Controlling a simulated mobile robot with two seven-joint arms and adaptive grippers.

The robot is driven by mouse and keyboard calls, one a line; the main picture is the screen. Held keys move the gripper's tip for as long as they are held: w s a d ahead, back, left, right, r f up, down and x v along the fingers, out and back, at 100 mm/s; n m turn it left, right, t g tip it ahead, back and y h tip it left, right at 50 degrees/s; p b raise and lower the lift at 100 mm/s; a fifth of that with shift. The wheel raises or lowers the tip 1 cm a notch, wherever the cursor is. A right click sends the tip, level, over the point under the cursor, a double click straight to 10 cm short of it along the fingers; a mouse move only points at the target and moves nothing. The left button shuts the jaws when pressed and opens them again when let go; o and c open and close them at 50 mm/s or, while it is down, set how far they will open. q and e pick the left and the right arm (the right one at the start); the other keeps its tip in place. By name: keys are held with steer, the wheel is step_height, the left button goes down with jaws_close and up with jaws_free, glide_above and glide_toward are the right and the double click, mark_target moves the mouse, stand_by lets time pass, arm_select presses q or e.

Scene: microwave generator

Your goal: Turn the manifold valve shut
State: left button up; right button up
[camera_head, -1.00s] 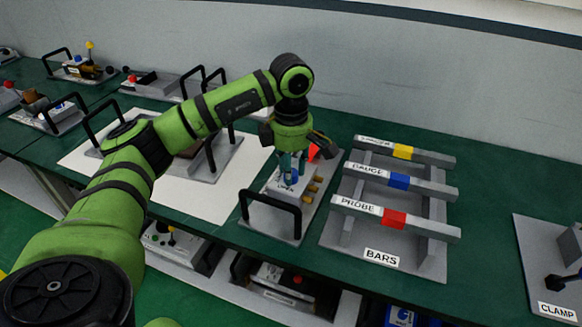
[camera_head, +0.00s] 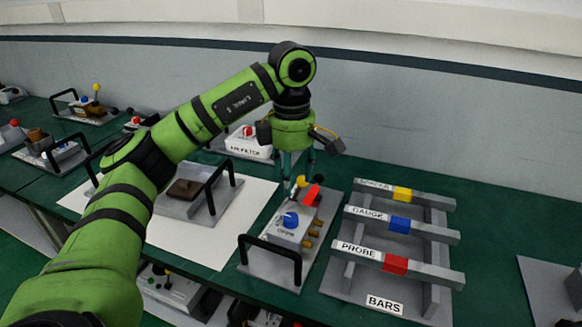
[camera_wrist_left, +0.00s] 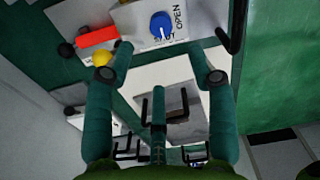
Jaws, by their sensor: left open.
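The manifold is a grey box on a base plate (camera_head: 283,262), with a blue valve knob (camera_head: 290,219) on top and brass ports (camera_head: 314,233) on its right side. In the left wrist view, the blue knob (camera_wrist_left: 161,24) is above the fingertips in the picture. Its pale mark points toward lettering that seems to read SHUT; OPEN stands to the right. My left gripper (camera_head: 298,172) is open and empty, above and behind the knob, clear of it. The fingers also show in the left wrist view (camera_wrist_left: 160,77), spread apart. My right gripper is not seen.
A red part (camera_head: 311,195) and a yellow ball (camera_wrist_left: 102,58) are behind the knob. A black handle (camera_head: 270,262) stands in front. The bars rack (camera_head: 345,283) is close on the right. An air filter unit (camera_head: 248,147) stands behind, and a white sheet (camera_head: 216,247) lies left.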

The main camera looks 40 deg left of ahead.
arm_select(q)
steer(key=shift+a+r, duration=0.1)
steer(key=shift+r, duration=0.75)
steer(key=shift+r, duration=0.1)
